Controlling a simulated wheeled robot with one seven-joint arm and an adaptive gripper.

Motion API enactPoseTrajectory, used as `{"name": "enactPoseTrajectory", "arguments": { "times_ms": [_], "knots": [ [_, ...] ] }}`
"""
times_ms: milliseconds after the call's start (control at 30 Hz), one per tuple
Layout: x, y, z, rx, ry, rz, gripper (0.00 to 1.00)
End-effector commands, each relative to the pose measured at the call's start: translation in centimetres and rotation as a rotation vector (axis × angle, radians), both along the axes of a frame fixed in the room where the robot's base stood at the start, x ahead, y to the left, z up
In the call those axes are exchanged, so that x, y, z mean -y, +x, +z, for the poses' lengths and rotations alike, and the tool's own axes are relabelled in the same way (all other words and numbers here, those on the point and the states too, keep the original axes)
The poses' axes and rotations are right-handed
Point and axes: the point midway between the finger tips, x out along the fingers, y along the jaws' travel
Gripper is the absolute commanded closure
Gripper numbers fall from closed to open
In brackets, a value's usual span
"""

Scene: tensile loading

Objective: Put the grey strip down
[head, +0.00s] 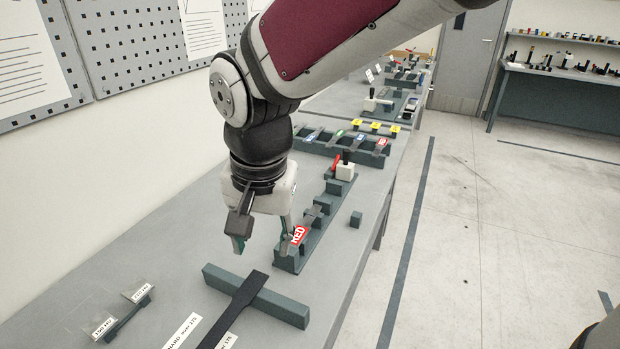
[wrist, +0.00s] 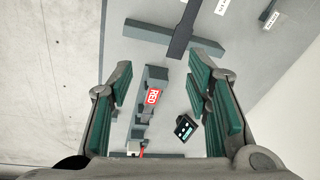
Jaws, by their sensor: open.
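A long dark grey strip (head: 246,292) with wider ends lies across a low grey bar (head: 285,308) on the bench; it also shows at the top of the wrist view (wrist: 182,35). My gripper (head: 263,241) is open above the bench, behind the strip in the head view. In the wrist view nothing is held between its fingers (wrist: 160,97). A fixture with a RED label (head: 298,236) stands beside the gripper; in the wrist view its label (wrist: 153,97) shows between the fingers, below them. A smaller grey strip (head: 128,318) lies by the cards at left.
A rack with coloured tags (head: 340,145) stands farther back. White printed labels (head: 183,331) lie at the front. A small black device (wrist: 185,128) shows in the wrist view. The bench edge is at right.

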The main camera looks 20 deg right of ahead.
Motion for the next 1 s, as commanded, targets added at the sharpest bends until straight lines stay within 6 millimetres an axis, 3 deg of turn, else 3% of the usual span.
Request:
{"name": "enactPoseTrajectory", "arguments": {
  "times_ms": [33, 200, 400, 633, 1000],
  "knots": [
    [2.1, -0.7, 1.4, 0.037, -0.003, 0.03, 0.55],
    [7.9, -3.8, 4.5, 0.138, -0.046, 0.17, 0.55],
    [12.5, -8.1, 6.2, 0.238, -0.12, 0.319, 0.55],
    [14.5, -10.7, 6.5, 0.29, -0.178, 0.415, 0.55],
    [14.6, -10.9, 6.5, 0.294, -0.185, 0.428, 0.55]
  ]
}}
